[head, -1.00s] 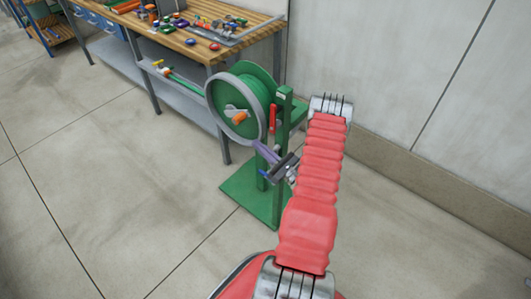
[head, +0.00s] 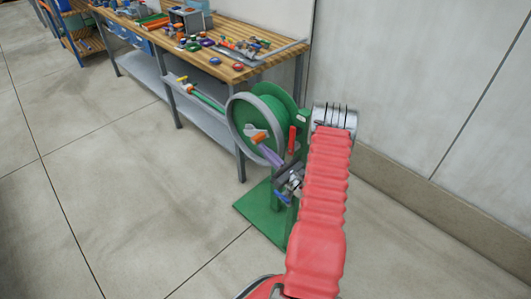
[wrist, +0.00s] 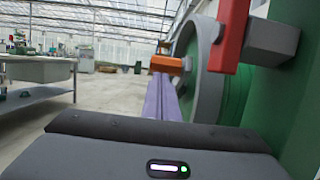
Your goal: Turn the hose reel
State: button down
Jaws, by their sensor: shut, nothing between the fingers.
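The hose reel (head: 236,122) has a grey rim and a green drum, and stands upright on a green post and base plate (head: 262,210). Its orange crank knob (head: 257,137) sticks out from the hub; it also shows in the wrist view (wrist: 166,65). My gripper (head: 264,149) has purple fingers, shut and empty. The fingertips are at or very close to the knob, just below it in the wrist view (wrist: 160,80); I cannot tell whether they touch. A red lever (head: 292,140) sits on the post, right of the fingers, and shows large in the wrist view (wrist: 231,35).
A wooden workbench (head: 262,64) with several small parts and tools stands behind and left of the reel. A green hose piece (head: 207,98) extends from the bench side toward the reel. A wall (head: 410,80) is at the right. The floor at the left is clear.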

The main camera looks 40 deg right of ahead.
jog(key=shift+w+r, duration=0.2)
jog(key=shift+r, duration=0.7)
jog(key=shift+f, duration=0.15)
jog(key=f+v, duration=0.1)
jog(key=v, duration=1.2)
jog(key=shift+w+f, duration=0.2)
jog(key=shift+f, duration=0.1)
jog(key=shift+w+a, duration=0.1)
